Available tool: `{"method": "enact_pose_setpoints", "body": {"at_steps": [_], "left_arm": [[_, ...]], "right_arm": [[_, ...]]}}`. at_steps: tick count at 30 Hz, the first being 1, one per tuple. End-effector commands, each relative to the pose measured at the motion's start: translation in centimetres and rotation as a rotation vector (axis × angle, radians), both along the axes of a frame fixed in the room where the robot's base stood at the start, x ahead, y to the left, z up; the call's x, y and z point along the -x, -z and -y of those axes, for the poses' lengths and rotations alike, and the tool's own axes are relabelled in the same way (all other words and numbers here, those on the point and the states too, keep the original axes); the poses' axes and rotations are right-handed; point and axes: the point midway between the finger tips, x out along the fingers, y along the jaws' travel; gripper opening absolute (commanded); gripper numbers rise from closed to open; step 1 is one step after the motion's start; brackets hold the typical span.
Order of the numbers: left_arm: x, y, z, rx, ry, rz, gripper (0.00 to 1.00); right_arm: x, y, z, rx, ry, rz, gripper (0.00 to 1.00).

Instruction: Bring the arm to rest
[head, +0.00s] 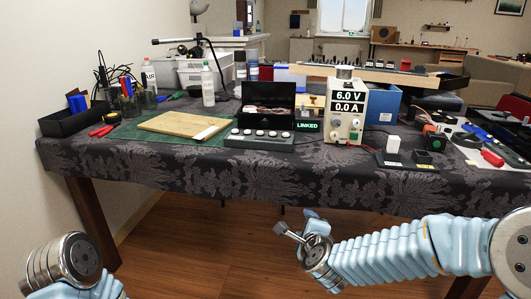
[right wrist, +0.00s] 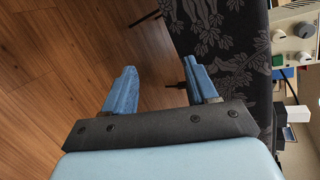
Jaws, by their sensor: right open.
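My right arm (head: 390,252) comes in from the right in the head view, in a pale blue sleeve. Its gripper (head: 300,226) hangs in front of the table's front edge, below the tabletop. In the right wrist view the two blue fingers of the right gripper (right wrist: 162,90) stand apart with nothing between them. Wooden floor and the dark patterned cloth show beyond them. My left arm (head: 65,265) shows only as a metal joint and blue sleeve at the lower left of the head view. Its gripper is out of the picture.
The table (head: 200,173) has a dark patterned cloth. On it are a power supply (head: 346,112) reading 6.0 V and 0.0 A, a button box (head: 260,140), a wooden board (head: 172,123), a bottle (head: 208,86) and a black tray (head: 70,122). The wooden floor (head: 190,235) in front is clear.

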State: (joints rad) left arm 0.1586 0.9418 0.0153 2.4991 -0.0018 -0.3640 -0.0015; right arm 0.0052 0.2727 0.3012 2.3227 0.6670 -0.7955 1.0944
Motion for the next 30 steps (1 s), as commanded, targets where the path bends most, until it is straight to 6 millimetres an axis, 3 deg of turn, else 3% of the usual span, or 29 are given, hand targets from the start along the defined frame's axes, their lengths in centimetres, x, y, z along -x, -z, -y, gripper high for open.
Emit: {"method": "enact_pose_setpoints", "body": {"at_steps": [5, 6, 9, 13, 15, 18, 21, 30], "left_arm": [[-0.1, -0.1, -0.2, -0.003, -0.005, 0.003, 0.43], [-0.1, -0.2, -0.2, -0.002, -0.004, 0.002, 0.43], [-0.1, -0.3, -0.2, -0.002, -0.004, 0.002, 0.43], [-0.1, -0.4, -0.1, -0.001, -0.003, 0.003, 0.43], [-0.1, -0.4, -0.1, -0.001, -0.003, 0.002, 0.43], [-0.1, -0.4, -0.1, -0.001, -0.003, 0.002, 0.43], [-0.1, -0.4, -0.1, -0.001, -0.003, 0.002, 0.43], [-0.1, -0.4, -0.1, -0.001, -0.003, 0.002, 0.43]], "right_arm": [[2.5, 12.5, -1.3, 0.318, -0.318, -0.252, 0.57], [4.0, 15.7, -1.8, 0.399, -0.428, -0.314, 0.57], [8.6, 23.2, -2.6, 0.572, -0.727, -0.446, 0.57], [15.6, 30.2, -3.4, 0.714, -1.109, -0.541, 0.57], [19.1, 32.5, -3.6, 0.755, -1.280, -0.561, 0.57], [22.6, 34.5, -3.8, 0.785, -1.460, -0.563, 0.57], [24.5, 35.3, -3.8, 0.797, -1.554, -0.555, 0.57], [25.0, 35.5, -3.8, 0.801, -1.579, -0.550, 0.57]]}}
